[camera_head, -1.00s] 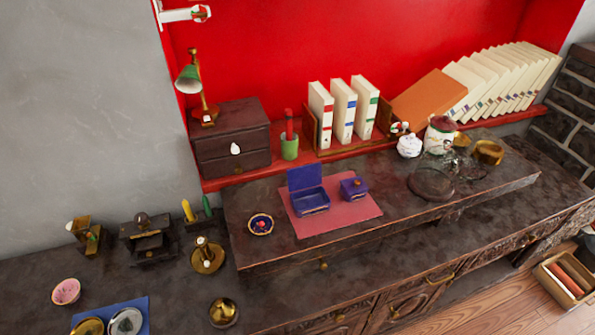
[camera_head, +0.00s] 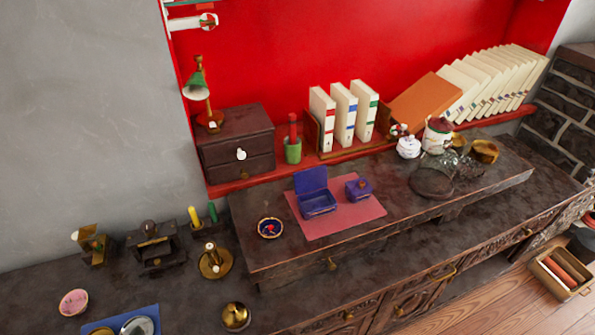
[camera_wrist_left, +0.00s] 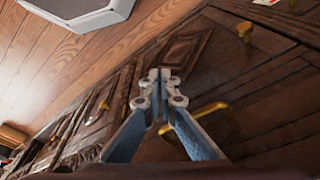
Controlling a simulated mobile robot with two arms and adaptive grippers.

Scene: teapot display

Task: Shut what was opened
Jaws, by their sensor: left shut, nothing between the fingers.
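A blue box (camera_head: 318,206) stands open on a pink mat (camera_head: 345,225), its blue lid (camera_head: 311,180) raised at the back. A smaller blue box (camera_head: 358,189) with a knob on top sits closed to its right. The dark two-drawer chest (camera_head: 236,172) behind has its drawers in. In the left wrist view my left gripper (camera_wrist_left: 160,76) is shut and empty, in front of the dark carved cabinet front with a brass handle (camera_wrist_left: 208,108) and a brass knob (camera_wrist_left: 244,31). Neither gripper shows in the head view.
A small patterned dish (camera_head: 270,228) lies left of the mat. Glassware and jars crowd the right of the raised top. Brass pieces stand lower left. A box (camera_head: 556,276) sits on the floor.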

